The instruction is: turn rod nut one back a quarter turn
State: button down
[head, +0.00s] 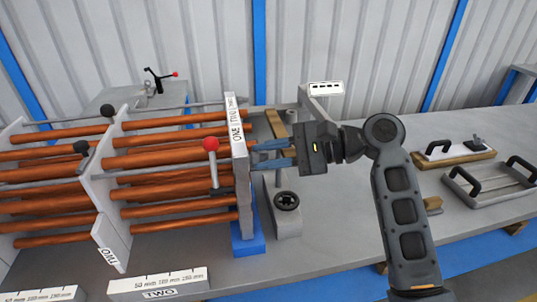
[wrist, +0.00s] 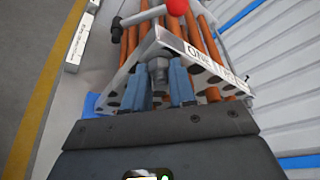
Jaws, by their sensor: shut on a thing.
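The flanged shell stands on the left, with copper tubes (head: 170,160) running between upright grey plates. Its right end plate (head: 236,160) carries a label with ONE and TWO on it. My gripper (head: 262,154) reaches in from the right, its blue fingers at the face of that end plate. In the wrist view the two fingers (wrist: 160,85) stand on either side of a grey nut (wrist: 158,68) on the plate beside the ONE label, and the jaws are shut on it. The fingers hide the nut in the head view.
A red-knobbed lever (head: 211,146) stands just left of the end plate. A block with a black handwheel (head: 287,201) is below my gripper. Black-handled plates (head: 497,184) lie at the right. A TWO-labelled scale block (head: 158,284) is at the front.

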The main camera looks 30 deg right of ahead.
jog(key=shift+f, duration=0.1)
jog(key=n+t+b, duration=0.1)
jog(key=n+b, duration=0.1)
jog(key=n+t+y+b, duration=0.1)
jog(key=n+b, duration=0.2)
jog(key=n+t+b, duration=0.1)
jog(key=n+b, duration=0.1)
jog(key=shift+s+a+f+y+b, duration=0.1)
jog(key=shift+s+f+y+b, duration=0.05)
jog(key=shift+f+y+b, duration=0.2)
jog(key=shift+n, duration=0.4)
jog(key=c, duration=0.9)
grip_release()
jog(key=shift+r, duration=0.1)
